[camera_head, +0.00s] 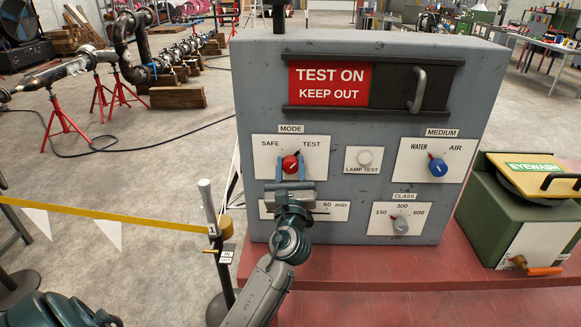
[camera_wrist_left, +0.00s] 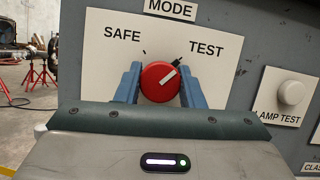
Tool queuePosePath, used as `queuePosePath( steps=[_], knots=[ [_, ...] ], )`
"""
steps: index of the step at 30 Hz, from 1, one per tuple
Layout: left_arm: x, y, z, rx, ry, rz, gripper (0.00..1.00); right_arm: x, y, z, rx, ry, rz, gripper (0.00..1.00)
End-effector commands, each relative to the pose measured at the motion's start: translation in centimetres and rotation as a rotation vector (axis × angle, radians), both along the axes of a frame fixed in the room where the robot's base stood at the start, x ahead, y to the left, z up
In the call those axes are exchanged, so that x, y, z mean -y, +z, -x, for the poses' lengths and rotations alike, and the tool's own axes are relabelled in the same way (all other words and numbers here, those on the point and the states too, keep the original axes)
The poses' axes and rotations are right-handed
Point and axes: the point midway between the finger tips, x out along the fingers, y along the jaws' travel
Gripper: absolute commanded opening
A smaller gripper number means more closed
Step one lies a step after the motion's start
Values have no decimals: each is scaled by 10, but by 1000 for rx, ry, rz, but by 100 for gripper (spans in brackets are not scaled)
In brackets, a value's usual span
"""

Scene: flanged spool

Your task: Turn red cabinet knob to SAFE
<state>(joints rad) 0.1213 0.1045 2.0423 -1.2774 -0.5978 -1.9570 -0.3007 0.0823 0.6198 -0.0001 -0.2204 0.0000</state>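The red knob (camera_head: 290,164) sits on the MODE plate (camera_head: 265,145) of the grey cabinet (camera_head: 350,110), between the SAFE and TEST labels. My right gripper is not in view.
A blue MEDIUM knob (camera_head: 438,167), a grey CLASS knob (camera_head: 401,226) and the LAMP TEST button (camera_head: 364,158) share the panel. A sliding cover (camera_head: 411,87) with a handle is above. A post (camera_head: 210,225) with yellow tape stands left; an eyewash unit (camera_head: 520,205) stands right.

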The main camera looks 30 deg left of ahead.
Motion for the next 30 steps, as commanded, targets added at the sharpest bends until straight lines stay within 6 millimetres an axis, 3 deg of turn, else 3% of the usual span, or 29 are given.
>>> queuePosePath(
  steps=[3, 14, 30],
  knots=[
    [0, 0, 0, 0, 0, 0, 12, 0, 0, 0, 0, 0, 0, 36],
    [1, -1, 0, 35, -1, 55, 12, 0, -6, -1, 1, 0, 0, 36],
    [1, -2, -1, 267, 0, 437, 12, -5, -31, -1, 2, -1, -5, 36]
  ],
)
